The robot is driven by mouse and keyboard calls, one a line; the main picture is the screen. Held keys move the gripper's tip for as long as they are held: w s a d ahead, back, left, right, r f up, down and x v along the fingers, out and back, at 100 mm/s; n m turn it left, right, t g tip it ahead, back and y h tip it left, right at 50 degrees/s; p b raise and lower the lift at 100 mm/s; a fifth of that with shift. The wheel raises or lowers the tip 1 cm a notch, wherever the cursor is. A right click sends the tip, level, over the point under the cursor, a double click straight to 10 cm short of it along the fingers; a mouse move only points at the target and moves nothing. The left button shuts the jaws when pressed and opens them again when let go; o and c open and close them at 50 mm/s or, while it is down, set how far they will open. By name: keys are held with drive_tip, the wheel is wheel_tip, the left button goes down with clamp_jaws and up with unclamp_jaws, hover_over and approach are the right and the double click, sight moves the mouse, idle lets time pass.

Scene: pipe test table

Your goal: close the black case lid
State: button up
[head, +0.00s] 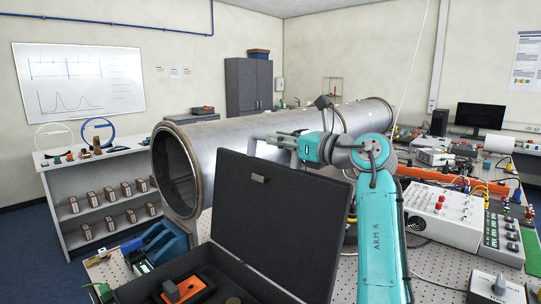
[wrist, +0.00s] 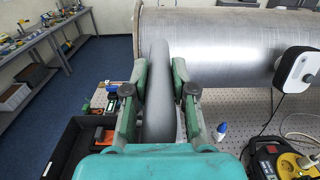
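The black case (head: 140,288) stands open on the table in the lower part of the head view. Its black lid (head: 275,222) stands up, leaning back from the case. In the wrist view the open case (wrist: 68,150) is at the lower left. My gripper (head: 278,143) is beyond and above the lid's top edge in the head view, apart from it as far as I can see. In the wrist view my gripper's fingers (wrist: 160,80) are spread apart. A grey rounded shape shows between them; I cannot tell what it is or whether they touch it.
A large metal pipe (head: 245,133) lies close behind the lid and my gripper. Orange items (head: 188,290) lie inside the case. A white control box (head: 443,215) and a power strip (wrist: 283,163) are on the right.

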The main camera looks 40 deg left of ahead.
clamp_jaws()
drive_tip(key=s+n, duration=0.3)
drive_tip(key=s, duration=0.7)
drive_tip(key=shift+s+a, duration=0.35)
drive_tip(key=shift+a, duration=0.1)
drive_tip(key=shift+r, duration=0.1)
drive_tip(key=s+f+n, duration=0.2)
drive_tip(key=s+n, duration=0.1)
drive_tip(key=s, duration=0.7)
drive_tip(key=shift+s+a+f+n, duration=0.2)
drive_tip(key=shift+a+f+n, duration=0.1)
drive_tip(key=shift+a+n, duration=0.1)
